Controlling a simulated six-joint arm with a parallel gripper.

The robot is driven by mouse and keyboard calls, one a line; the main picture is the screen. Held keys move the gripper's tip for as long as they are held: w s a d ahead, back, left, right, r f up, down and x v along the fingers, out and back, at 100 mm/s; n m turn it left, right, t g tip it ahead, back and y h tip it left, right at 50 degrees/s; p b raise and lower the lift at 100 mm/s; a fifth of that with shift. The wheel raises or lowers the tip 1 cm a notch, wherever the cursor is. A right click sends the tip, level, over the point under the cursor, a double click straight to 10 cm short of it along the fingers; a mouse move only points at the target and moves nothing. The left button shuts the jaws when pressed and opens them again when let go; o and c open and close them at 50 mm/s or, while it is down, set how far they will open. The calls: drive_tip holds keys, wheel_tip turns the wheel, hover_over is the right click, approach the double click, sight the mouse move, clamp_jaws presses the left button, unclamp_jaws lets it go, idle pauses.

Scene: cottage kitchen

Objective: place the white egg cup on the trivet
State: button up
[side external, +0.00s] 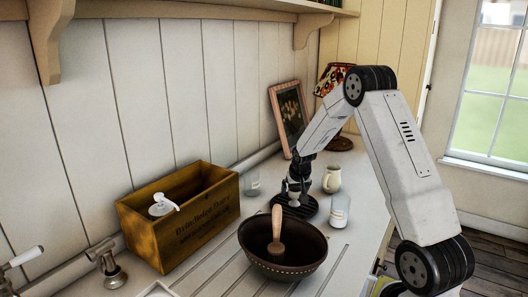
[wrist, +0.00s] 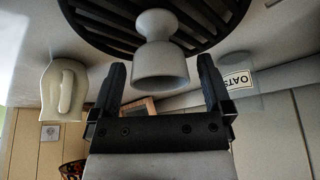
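The white egg cup (wrist: 160,66) stands on the black slatted trivet (wrist: 98,18), which fills the top of the wrist view, where the scene appears upside down. In the side view the egg cup (side external: 294,203) is small and sits on the dark round trivet (side external: 311,209). My gripper (wrist: 161,80) is open, with one finger on each side of the cup and a visible gap to both. In the side view my gripper (side external: 294,187) is right above the cup and partly covers it.
A cream jug (side external: 332,180) stands behind the trivet. A dark bowl with a brush (side external: 277,232) and a wooden crate (side external: 180,218) stand nearer the camera.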

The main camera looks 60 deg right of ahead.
drive_tip(key=shift+r, duration=0.1)
drive_tip(key=v, duration=1.2)
idle(0.4)
idle(0.4)
drive_tip(key=w+a+f+n+t+y, duration=0.1)
drive_tip(key=w+a+n+t+y, duration=0.15)
drive_tip(key=a, duration=2.15)
drive_tip(key=s+a+f+n+g, duration=0.1)
drive_tip(key=s+a+f+n, duration=0.1)
drive_tip(key=s, duration=0.2)
drive_tip(key=s+a+f+n+g, duration=0.1)
drive_tip(key=s+a+n, duration=0.1)
drive_tip(key=s, duration=0.2)
drive_tip(key=s+a+f+n+g, duration=0.1)
drive_tip(key=s+a+f+n, duration=0.1)
drive_tip(key=s, duration=0.2)
drive_tip(key=shift+s+f+n+y, duration=0.25)
drive_tip(key=shift+s+f+y, duration=0.05)
drive_tip(key=shift+s+y, duration=0.05)
